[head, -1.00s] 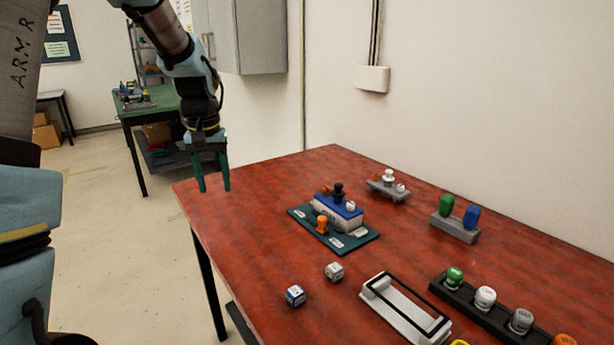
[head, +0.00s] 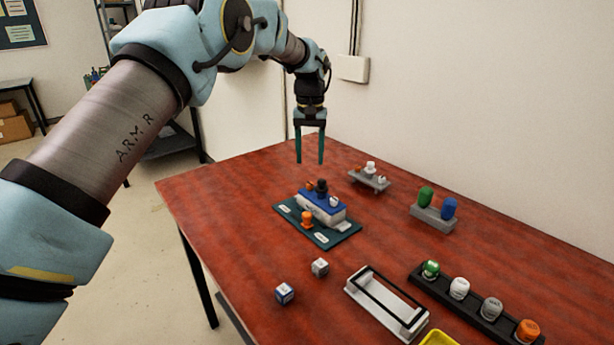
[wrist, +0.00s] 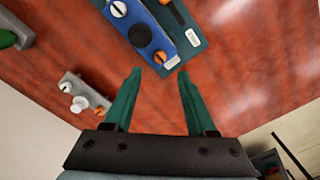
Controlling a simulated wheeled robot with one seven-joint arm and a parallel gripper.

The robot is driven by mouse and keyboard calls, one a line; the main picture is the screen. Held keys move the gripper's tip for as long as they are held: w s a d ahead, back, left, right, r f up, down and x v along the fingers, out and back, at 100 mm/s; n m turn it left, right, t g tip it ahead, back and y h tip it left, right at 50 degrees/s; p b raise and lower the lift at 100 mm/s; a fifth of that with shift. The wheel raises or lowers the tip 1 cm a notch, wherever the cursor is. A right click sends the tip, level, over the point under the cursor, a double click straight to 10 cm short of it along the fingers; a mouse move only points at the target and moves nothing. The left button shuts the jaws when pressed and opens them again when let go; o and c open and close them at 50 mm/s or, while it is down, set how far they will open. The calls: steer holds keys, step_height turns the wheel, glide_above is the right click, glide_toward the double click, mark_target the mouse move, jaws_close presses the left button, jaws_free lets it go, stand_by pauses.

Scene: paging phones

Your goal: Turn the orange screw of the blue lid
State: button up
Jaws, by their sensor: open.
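The blue lid (head: 318,201) sits on a pale block on a dark teal board (head: 342,235). It carries a black knob (head: 321,187), a white slotted screw (head: 334,201) and a small orange screw (head: 309,188). In the wrist view the orange screw (wrist: 160,57) is near the lid's end, its slot visible, just beyond the fingertips. My gripper (head: 310,160) is open and empty, pointing down. It hangs above the table, over the lid's far side in the head view. The gripper (wrist: 160,73) touches nothing.
A grey block with white and orange screws (head: 369,180) stands behind the board. A grey holder has green and blue pieces (head: 449,208). A larger orange knob (head: 307,217) stands on the board. Two dice, a white frame (head: 366,303) and a black rack (head: 470,310) are nearer.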

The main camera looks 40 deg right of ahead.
mark_target(310, 183)
step_height(310, 183, down, 8)
steer(key=shift+r+p, duration=0.15)
steer(key=shift+p, duration=1.05)
jaws_close()
